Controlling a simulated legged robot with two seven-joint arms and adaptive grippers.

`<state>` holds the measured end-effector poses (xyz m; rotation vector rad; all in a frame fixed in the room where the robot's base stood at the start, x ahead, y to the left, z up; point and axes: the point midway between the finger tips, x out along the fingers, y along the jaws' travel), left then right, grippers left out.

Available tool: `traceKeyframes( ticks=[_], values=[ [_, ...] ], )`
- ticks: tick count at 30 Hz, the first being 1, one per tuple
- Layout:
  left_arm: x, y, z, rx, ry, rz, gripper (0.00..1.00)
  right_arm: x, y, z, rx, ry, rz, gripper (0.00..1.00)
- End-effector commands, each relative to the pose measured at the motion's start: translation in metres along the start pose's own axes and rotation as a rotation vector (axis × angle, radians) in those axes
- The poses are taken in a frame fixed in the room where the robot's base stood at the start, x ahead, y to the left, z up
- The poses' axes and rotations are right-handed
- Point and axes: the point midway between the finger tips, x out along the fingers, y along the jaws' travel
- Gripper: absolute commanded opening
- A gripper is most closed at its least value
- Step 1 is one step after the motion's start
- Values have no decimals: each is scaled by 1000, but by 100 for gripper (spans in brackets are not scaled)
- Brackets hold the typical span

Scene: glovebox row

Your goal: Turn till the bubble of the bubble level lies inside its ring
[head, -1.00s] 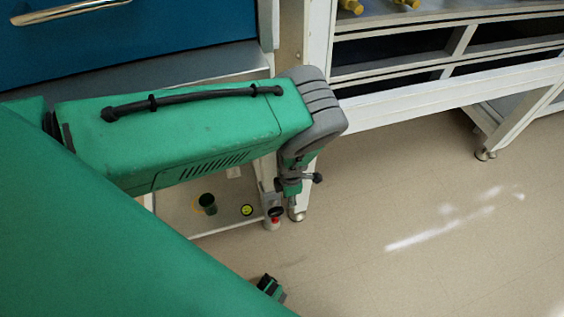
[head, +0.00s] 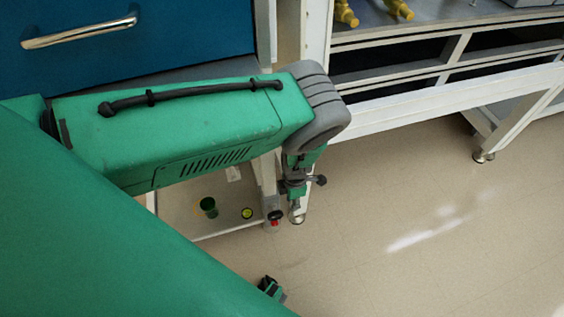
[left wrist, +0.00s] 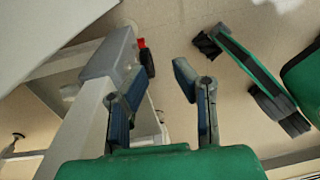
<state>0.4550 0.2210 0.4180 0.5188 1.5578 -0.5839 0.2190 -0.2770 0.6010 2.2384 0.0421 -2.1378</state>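The bubble level (head: 247,213) is a small round yellow-green disc with a dark rim on the pale low plate (head: 215,228). It is too small to tell where its bubble lies. A red and black knob (head: 275,217) stands at the plate's right corner; it also shows in the left wrist view (left wrist: 146,57), beside a grey block. My left gripper (head: 296,192) hangs below the grey wrist, just right of the knob. In the left wrist view its blue-padded fingers (left wrist: 155,80) are apart with floor between them; the knob is beyond the left finger, and contact is not visible.
A dark green cup (head: 208,206) stands on the plate left of the level. A white bench frame (head: 440,95) with yellow fittings stands behind. Blue drawers (head: 130,40) are at the upper left. The floor at the right is clear.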

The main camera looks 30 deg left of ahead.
Motion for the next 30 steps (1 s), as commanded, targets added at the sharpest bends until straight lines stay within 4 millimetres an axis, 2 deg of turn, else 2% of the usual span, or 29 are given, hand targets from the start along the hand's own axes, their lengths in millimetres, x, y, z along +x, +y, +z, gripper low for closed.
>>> traceKeyframes(
  ticks=[1,10,21,30],
  values=[
    [-30,30,31,9,-53,61,24,-1,0,0,0,0,0,44],
    [-37,28,28,7,-49,57,24,-3,2,4,0,6,-3,44],
    [-80,9,6,3,-15,28,24,-5,3,8,2,12,-6,44],
    [-76,4,5,8,-2,-5,24,-1,1,0,0,1,-1,44]
  ],
)
